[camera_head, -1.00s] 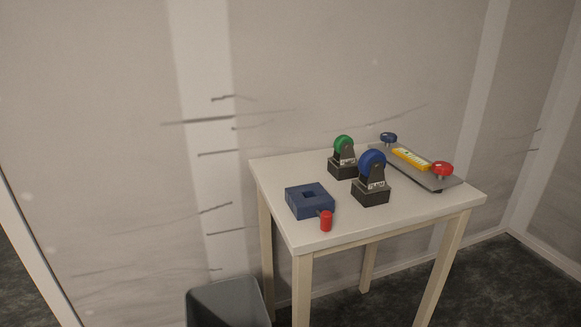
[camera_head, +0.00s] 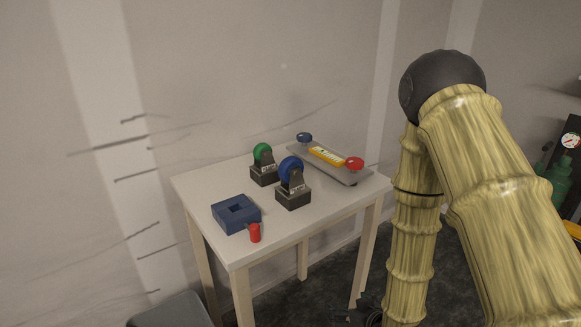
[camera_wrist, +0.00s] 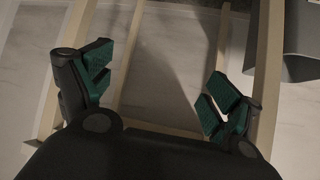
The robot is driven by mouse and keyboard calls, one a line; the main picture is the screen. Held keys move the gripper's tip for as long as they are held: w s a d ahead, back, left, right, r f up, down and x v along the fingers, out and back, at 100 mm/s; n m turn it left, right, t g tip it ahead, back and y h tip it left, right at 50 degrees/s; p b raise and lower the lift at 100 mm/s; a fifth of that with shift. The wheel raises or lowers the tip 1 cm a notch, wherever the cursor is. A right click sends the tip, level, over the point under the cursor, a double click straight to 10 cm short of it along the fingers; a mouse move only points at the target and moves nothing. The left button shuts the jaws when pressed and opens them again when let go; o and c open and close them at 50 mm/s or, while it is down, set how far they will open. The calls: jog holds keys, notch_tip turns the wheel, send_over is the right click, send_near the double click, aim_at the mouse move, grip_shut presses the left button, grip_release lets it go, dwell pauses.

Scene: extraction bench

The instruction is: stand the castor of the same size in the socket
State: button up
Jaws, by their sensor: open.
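A blue block with a square socket (camera_head: 250,218) sits at the table's front left corner in the head view. A castor with a green wheel (camera_head: 263,152) stands upright in a black block behind it. A castor with a blue wheel (camera_head: 291,170) stands upright in another black block, nearer and to the right; its wheel looks larger. My gripper is open and empty in the wrist view (camera_wrist: 158,88), its green-padded fingers wide apart, with table legs and the pale wall beyond. In the head view a dark part at the bottom edge may be my gripper, mostly cut off.
A small red cylinder (camera_head: 255,232) stands at the socket block. A grey tray (camera_head: 340,172) with a yellow labelled bar (camera_head: 326,155), a blue knob (camera_head: 304,137) and a red knob (camera_head: 354,163) lies at the table's back right. A grey bin (camera_head: 170,312) stands left. Green bottles (camera_head: 556,180) are far right.

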jog(key=w+a+r+n+t+y+p, duration=0.1)
jog(key=w+a+r, duration=0.15)
jog(key=r, duration=0.45)
jog(key=w+a+r+n+t+y+p, duration=0.1)
jog(key=w+r+t, duration=0.1)
jog(key=w+r, duration=0.35)
jog(key=n+t+y+p, duration=0.2)
jog(key=n+y, duration=0.1)
jog(key=y, duration=0.1)
send_near(295, 172)
jog(key=w+f, duration=0.1)
jog(key=shift+n+y, duration=0.4)
jog(key=x, duration=0.3)
jog(key=p+x, duration=0.1)
jog(key=shift+w+r, duration=0.25)
jog(key=shift+w, duration=0.1)
jog(key=shift+s+a+p+x, duration=0.15)
jog(key=shift+p+x, duration=0.15)
jog(key=shift+x, duration=1.2)
jog(key=shift+s+a+p+x, duration=0.15)
jog(key=shift+p+x, duration=0.1)
jog(key=shift+x, duration=1.3)
jog(key=c, duration=1.2)
jog(key=shift+c, duration=0.6)
jog(key=shift+r, duration=0.1)
